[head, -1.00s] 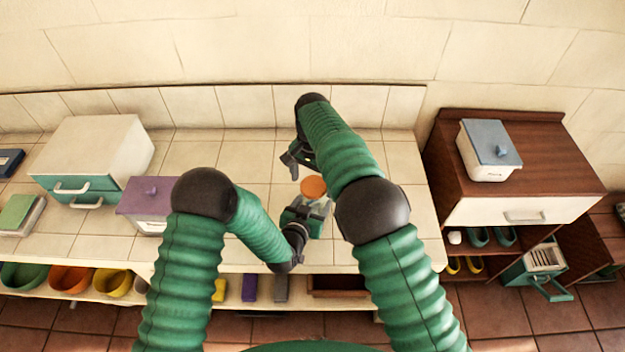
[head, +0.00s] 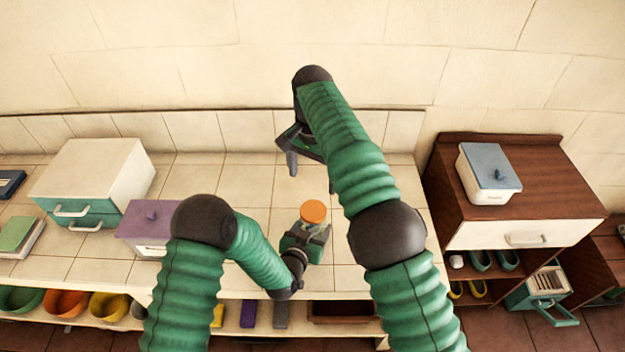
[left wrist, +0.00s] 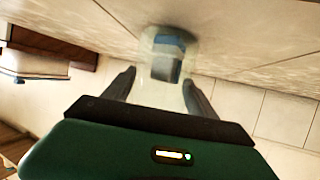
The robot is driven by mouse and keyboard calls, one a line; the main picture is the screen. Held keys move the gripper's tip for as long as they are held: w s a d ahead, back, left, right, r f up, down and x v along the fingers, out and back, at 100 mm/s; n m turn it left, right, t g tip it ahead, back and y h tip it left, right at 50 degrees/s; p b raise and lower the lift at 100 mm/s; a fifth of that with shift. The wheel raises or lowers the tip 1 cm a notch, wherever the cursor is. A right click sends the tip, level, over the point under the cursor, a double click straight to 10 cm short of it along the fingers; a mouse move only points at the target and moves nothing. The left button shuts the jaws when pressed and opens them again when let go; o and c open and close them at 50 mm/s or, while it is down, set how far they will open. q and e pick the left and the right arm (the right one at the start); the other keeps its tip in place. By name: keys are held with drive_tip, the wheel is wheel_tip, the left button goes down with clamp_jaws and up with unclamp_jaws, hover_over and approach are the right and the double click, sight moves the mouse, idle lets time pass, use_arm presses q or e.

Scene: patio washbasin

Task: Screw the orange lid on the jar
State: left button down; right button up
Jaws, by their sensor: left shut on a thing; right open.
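The orange lid (head: 313,211) sits on top of the glass jar (head: 312,229) on the tiled counter; whether it is screwed tight I cannot tell. My left gripper (head: 308,242) is shut on the jar from the front left. In the left wrist view the clear jar (left wrist: 162,75) stands between the two fingers, and the lid is not visible there. My right gripper (head: 293,150) is open and empty, raised behind the jar and apart from the lid. Part of it is hidden behind my right arm.
A purple-lidded box (head: 148,222) and a white and teal drawer unit (head: 95,180) stand on the counter at left. A brown cabinet (head: 545,180) bearing a blue-lidded container (head: 489,172) stands at right. The counter behind the jar is clear.

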use_arm(q)
drive_tip(key=shift+c, duration=0.9)
unclamp_jaws()
drive_tip(key=p+v, duration=0.3)
drive_tip(key=v, duration=1.3)
drive_tip(key=shift+s+a, duration=0.2)
drive_tip(key=shift+s, duration=0.15)
